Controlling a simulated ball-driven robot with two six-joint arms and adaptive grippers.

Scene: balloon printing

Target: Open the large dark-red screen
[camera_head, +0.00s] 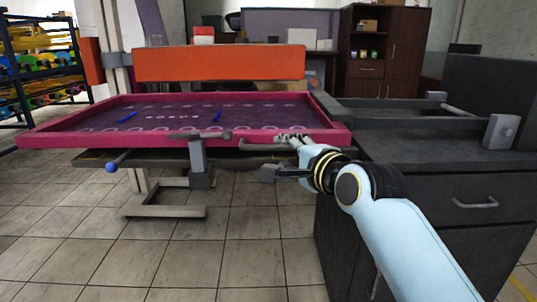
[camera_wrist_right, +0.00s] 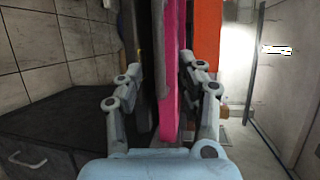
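The large dark-red screen has a magenta-red frame (camera_head: 190,136) around a dark purple mesh (camera_head: 185,112). It lies nearly flat over a dark board (camera_head: 130,159) at the left of the head view. My right gripper (camera_head: 268,157) is at the right part of the frame's front edge, one finger above and one below. In the right wrist view the frame (camera_wrist_right: 169,100) passes between the spread fingers (camera_wrist_right: 160,62). The right-hand finger is very close to the frame; contact is unclear. A gap shows beside the left-hand finger. My left gripper is out of view.
An orange panel (camera_head: 220,63) stands behind the screen. A dark cabinet (camera_head: 450,185) with metal handles stands close to my right arm. A grey clamp (camera_head: 198,160) is at the screen's front. A shelf rack (camera_head: 40,65) is at far left. The tiled floor in front is clear.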

